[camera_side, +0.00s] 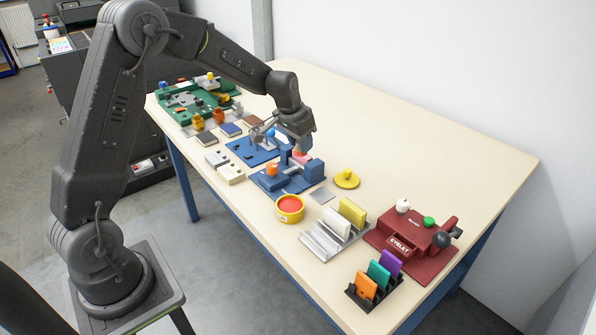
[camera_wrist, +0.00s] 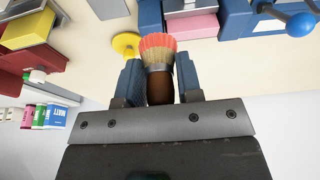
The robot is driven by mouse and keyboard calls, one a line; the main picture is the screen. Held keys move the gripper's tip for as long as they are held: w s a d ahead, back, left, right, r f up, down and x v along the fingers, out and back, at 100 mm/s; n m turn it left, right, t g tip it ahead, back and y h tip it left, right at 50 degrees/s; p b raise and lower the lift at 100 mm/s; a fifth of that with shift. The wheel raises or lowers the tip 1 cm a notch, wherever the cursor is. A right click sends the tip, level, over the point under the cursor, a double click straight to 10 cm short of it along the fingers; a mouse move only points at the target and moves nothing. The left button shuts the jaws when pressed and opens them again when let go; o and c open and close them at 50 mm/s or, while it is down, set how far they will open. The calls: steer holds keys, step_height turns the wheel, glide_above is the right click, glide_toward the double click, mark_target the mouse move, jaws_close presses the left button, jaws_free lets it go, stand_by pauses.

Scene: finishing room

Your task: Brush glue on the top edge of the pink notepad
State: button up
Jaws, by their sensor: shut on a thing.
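My gripper (camera_wrist: 160,78) is shut on a brush (camera_wrist: 159,62) with a brown handle, pale bristles and red-coated tips. The pink notepad (camera_wrist: 191,26) sits in a blue clamping jig, with a grey plate against it in the wrist view. The bristle tips are close beside the pad's near corner; I cannot tell whether they touch. In the side view my gripper (camera_side: 303,142) is over the blue jig (camera_side: 290,185) and mostly hides the pad (camera_side: 299,158). A yellow pot of red glue (camera_side: 290,207) stands in front of the jig.
A yellow knobbed disc (camera_side: 346,180) lies right of the jig. A silver rack (camera_side: 327,240) with white and yellow pads, a red eyelet press (camera_side: 412,240) and a black rack (camera_side: 372,292) stand nearer. Notebooks and a green board (camera_side: 190,98) lie behind. The table's right side is clear.

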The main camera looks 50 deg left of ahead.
mark_target(312, 160)
steer(key=w+a+r, duration=0.3)
steer(key=w+a, duration=0.1)
steer(key=a, duration=0.5)
steer(key=shift+s+x, duration=0.2)
steer(key=shift+x, duration=0.65)
steer(key=shift+s+x, duration=0.15)
steer(key=shift+x, duration=0.65)
steer(key=shift+s+x, duration=0.2)
steer(key=shift+x, duration=0.65)
steer(key=shift+d+f, duration=0.4)
steer(key=shift+f, duration=0.25)
steer(key=shift+d+f, duration=0.45)
steer(key=shift+f, duration=0.15)
steer(key=shift+d+f, duration=0.15)
steer(key=shift+d, duration=3.4)
steer(key=shift+a, duration=3.9)
steer(key=shift+a+r, duration=0.2)
steer(key=shift+r, duration=0.4)
steer(key=shift+a+r, duration=0.15)
steer(key=shift+r, duration=3.35)
